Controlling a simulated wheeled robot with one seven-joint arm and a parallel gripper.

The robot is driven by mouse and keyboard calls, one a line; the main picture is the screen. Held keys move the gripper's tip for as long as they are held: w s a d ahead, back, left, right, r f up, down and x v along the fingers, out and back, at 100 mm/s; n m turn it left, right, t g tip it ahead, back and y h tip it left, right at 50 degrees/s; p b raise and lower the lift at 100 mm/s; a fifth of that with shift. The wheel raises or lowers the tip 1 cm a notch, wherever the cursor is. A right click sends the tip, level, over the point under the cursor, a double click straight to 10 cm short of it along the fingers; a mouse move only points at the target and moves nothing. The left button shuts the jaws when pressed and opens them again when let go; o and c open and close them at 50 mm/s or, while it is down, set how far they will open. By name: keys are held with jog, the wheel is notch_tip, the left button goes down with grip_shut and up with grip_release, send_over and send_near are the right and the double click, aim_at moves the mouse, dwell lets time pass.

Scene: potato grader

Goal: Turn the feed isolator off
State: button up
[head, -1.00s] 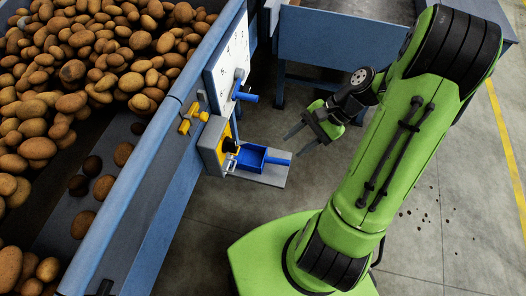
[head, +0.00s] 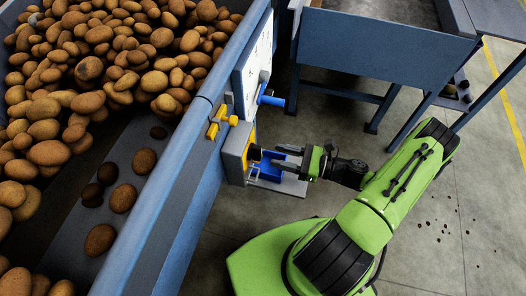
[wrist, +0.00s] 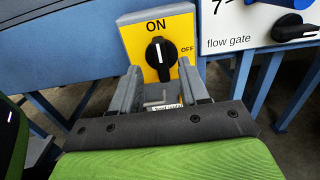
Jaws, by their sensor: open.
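The feed isolator is a grey box with a yellow plate (wrist: 180,38) marked ON at the top and OFF to the right. Its black rotary knob (wrist: 161,59) has a white line that stands upright, toward ON. In the head view the isolator box (head: 234,152) is on the side of the blue machine. My gripper (wrist: 168,84) is open, its two grey fingers pointing at the plate just below and in front of the knob. In the head view my gripper (head: 278,163) reaches in from the right. I cannot tell whether the fingers touch the knob.
A white flow gate panel (wrist: 250,30) with a black handle is to the right of the isolator. A blue tray (head: 292,160) sits under my gripper. A yellow handle (head: 218,122) is on the machine edge, beside a bed of potatoes (head: 120,60).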

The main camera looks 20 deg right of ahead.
aim_at(261, 151)
jog(key=x, duration=0.6)
jog(key=shift+b, duration=0.3)
grip_shut()
